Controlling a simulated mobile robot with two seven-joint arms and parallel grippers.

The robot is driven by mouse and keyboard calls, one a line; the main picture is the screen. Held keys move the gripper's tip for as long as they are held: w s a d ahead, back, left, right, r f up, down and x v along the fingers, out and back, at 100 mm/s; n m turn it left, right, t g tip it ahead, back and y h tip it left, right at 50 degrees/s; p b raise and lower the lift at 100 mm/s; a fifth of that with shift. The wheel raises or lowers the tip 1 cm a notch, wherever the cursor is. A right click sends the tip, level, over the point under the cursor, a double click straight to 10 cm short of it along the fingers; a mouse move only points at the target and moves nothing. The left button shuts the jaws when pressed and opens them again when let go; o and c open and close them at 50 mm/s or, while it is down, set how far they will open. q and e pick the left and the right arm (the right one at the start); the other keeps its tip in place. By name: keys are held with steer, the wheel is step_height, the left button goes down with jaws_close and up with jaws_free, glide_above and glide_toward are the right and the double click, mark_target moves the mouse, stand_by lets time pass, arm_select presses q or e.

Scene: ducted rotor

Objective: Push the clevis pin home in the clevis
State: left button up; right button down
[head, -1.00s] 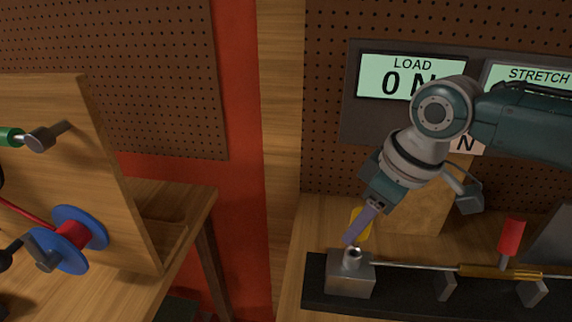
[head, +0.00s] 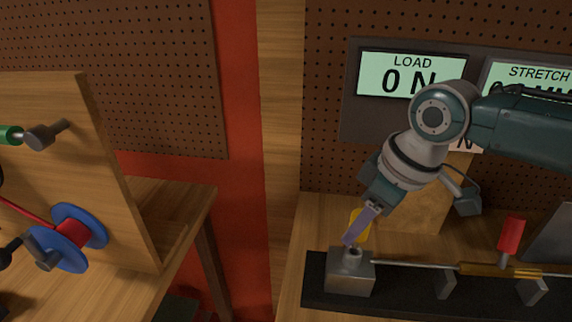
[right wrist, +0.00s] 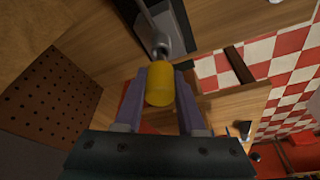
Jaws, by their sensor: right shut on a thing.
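The clevis (head: 350,282) is a grey metal block with a short round collar on top, at the left end of a dark rail. My right gripper (head: 356,234) is just above the collar. It is shut on a yellow cylinder, which I take as the clevis pin's head (head: 362,222). In the right wrist view the yellow pin head (right wrist: 159,86) sits between the two fingers (right wrist: 160,100), with the metal collar just beyond it. The pin's shank is hidden, so I cannot tell how deep it sits. My left gripper is not in view.
A thin rod (head: 410,264) runs right from the clevis to a brass-coloured piece (head: 485,269) by a red handle (head: 511,234). A LOAD display (head: 410,76) reading 0 N hangs behind.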

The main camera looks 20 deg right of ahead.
steer(key=shift+f+b, duration=1.2)
steer(key=shift+f, duration=0.5)
steer(key=shift+c, duration=2.2)
jaws_free()
steer(key=shift+s+d+r, duration=0.1)
steer(key=shift+s+r, duration=0.05)
steer(key=shift+r, duration=0.4)
steer(key=p+v, duration=0.1)
steer(key=v, duration=0.8)
